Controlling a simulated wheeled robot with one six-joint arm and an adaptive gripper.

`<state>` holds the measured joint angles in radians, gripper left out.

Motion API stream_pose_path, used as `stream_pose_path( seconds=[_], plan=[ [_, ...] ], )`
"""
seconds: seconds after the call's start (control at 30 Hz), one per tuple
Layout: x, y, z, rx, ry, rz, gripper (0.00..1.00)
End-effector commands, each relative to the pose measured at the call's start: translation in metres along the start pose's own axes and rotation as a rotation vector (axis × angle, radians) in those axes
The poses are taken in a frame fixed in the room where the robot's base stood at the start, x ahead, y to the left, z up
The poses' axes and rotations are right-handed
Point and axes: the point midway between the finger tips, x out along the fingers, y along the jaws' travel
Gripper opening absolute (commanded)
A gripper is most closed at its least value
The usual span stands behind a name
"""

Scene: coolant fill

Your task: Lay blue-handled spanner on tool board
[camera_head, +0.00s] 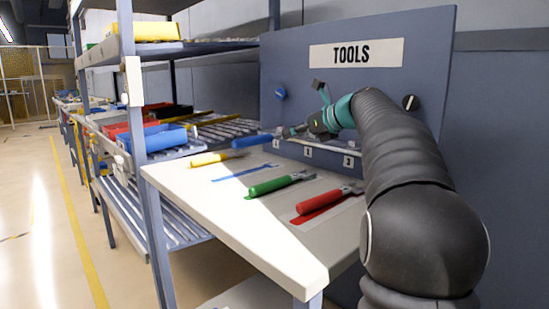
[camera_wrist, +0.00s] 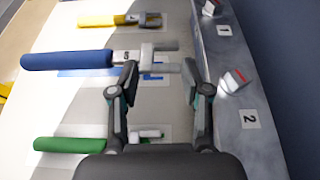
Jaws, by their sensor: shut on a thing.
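The blue-handled spanner (camera_head: 252,141) is in my gripper (camera_head: 290,131), held above the pale tool board (camera_head: 235,203) near its back edge. In the wrist view the spanner (camera_wrist: 68,61) lies across the top of the picture, blue handle to the left, metal head between the fingertips of my gripper (camera_wrist: 159,72). A blue marking (camera_head: 245,172) shows bare on the board, in front of and below the spanner. In the wrist view a blue strip is partly hidden under the handle.
The yellow-handled (camera_head: 210,158), green-handled (camera_head: 272,185) and red-handled (camera_head: 320,203) spanners lie on the board. A blue panel marked TOOLS (camera_head: 357,53) rises behind, with numbered labels at its foot. A shelf rack with a blue bin (camera_head: 153,138) stands at left.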

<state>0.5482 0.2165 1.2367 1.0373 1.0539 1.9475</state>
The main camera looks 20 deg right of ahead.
Motion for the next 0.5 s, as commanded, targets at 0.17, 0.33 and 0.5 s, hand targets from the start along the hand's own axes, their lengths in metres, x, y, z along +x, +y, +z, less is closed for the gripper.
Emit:
stream_pose_path(
  seconds=[0.17, 0.33, 0.5],
  plan=[
    [0.036, 0.016, -0.007, -0.001, 0.001, 0.004, 0.00],
    [0.054, 0.022, -0.010, -0.001, -0.001, 0.001, 0.00],
    [0.059, 0.023, -0.017, 0.001, 0.000, 0.000, 0.00]
  ],
)
